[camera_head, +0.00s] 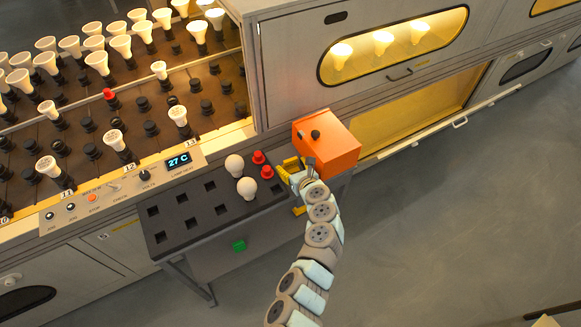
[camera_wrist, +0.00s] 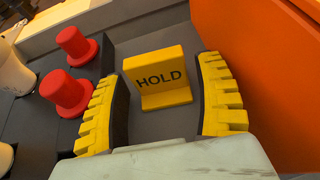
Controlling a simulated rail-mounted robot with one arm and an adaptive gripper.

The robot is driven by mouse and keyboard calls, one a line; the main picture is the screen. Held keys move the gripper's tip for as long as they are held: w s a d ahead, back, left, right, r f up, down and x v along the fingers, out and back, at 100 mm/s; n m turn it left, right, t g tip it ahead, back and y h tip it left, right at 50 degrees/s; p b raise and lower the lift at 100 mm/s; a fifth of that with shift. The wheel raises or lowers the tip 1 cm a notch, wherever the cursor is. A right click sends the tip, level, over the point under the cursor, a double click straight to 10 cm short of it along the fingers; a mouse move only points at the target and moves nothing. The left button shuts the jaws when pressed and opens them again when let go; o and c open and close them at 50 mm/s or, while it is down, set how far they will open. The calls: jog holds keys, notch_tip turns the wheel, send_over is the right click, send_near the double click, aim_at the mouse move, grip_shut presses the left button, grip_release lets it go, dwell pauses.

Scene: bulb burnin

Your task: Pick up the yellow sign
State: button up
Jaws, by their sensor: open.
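The yellow sign (camera_wrist: 160,80) shows in the wrist view, with the word HOLD in black on its upright face and a foot at its base. My gripper (camera_wrist: 165,95) is open, with one yellow ridged finger on each side of the sign and a gap to both. In the head view my gripper (camera_head: 291,172) is at the right end of the dark tray, next to the orange box. The sign cannot be made out clearly there behind my gripper.
Two red caps (camera_wrist: 72,68) stand left of my gripper, close to the left finger. An orange box (camera_head: 327,143) rises close on the right. White bulbs (camera_head: 235,166) sit on the dark tray (camera_head: 190,238). A rack of bulbs (camera_head: 90,110) fills the left side.

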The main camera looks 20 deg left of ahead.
jog(key=shift+w+a+f, duration=0.15)
jog(key=shift+w+a, duration=0.2)
jog(key=shift+w, duration=0.05)
jog(key=shift+c, duration=0.3)
jog(key=c, duration=0.9)
